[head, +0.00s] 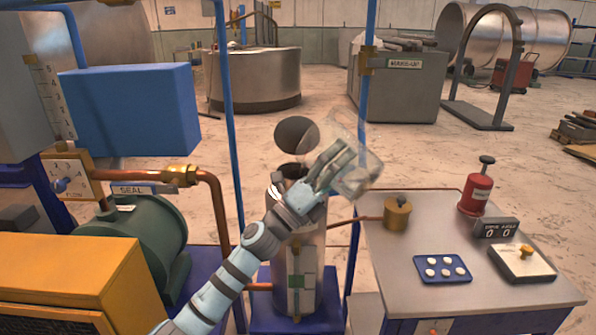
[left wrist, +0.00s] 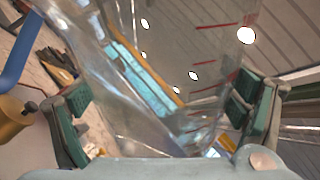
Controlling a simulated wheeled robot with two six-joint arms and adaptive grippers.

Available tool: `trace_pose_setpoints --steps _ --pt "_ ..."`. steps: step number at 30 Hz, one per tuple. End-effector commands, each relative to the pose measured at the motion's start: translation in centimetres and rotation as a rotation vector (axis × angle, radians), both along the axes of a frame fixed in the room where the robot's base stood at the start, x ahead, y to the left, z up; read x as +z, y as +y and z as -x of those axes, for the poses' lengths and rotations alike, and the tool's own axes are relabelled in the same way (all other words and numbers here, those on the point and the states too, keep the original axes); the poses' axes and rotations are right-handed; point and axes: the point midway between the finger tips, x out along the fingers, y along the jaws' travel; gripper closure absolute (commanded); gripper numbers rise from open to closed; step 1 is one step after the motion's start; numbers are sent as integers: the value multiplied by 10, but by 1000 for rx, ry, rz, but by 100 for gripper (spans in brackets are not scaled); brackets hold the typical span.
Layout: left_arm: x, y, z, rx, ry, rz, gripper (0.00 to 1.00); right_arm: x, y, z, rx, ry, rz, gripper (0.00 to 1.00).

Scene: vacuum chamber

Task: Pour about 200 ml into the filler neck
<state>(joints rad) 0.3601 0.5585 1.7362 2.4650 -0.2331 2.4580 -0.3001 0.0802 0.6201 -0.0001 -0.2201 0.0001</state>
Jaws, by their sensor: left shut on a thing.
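My left gripper (head: 340,165) is shut on a clear jug (head: 362,175), high in the middle of the head view. The jug is strongly tilted, its mouth end toward the left. In the left wrist view the clear jug (left wrist: 135,85) is between the two teal-padded fingers of my left gripper (left wrist: 160,112). I cannot tell how much liquid it holds. Below and left of the jug stands a metal cylinder (head: 302,265) with an open top, the filler neck (head: 289,172), partly hidden by my gripper and arm. A dark round disc (head: 296,134) shows just above the neck. My right gripper is not in view.
A bench (head: 430,250) at the right holds a brass pot (head: 397,212), a red bottle (head: 476,194), a blue tray (head: 443,268) and a small display (head: 495,228). Blue upright posts (head: 226,130) flank the cylinder. A green motor (head: 140,235) and copper pipe stand left.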

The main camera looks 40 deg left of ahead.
Motion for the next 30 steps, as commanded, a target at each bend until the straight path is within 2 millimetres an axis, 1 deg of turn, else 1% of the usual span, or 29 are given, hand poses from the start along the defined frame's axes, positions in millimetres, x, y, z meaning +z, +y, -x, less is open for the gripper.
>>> trace_pose_setpoints --steps 14,16,17,18,23,30 --pt "1 0 0 0 -1 6 60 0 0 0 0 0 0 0" --pt "-25 -2 0 4 -19 -211 60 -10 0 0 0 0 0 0" --pt "-23 -3 0 3 -27 -291 60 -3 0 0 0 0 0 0" --pt "-20 -5 1 2 -34 -330 60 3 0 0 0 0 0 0" --pt "-19 -7 1 2 -46 -448 60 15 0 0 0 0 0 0" --pt "-23 -7 1 0 -48 -457 60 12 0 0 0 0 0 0"
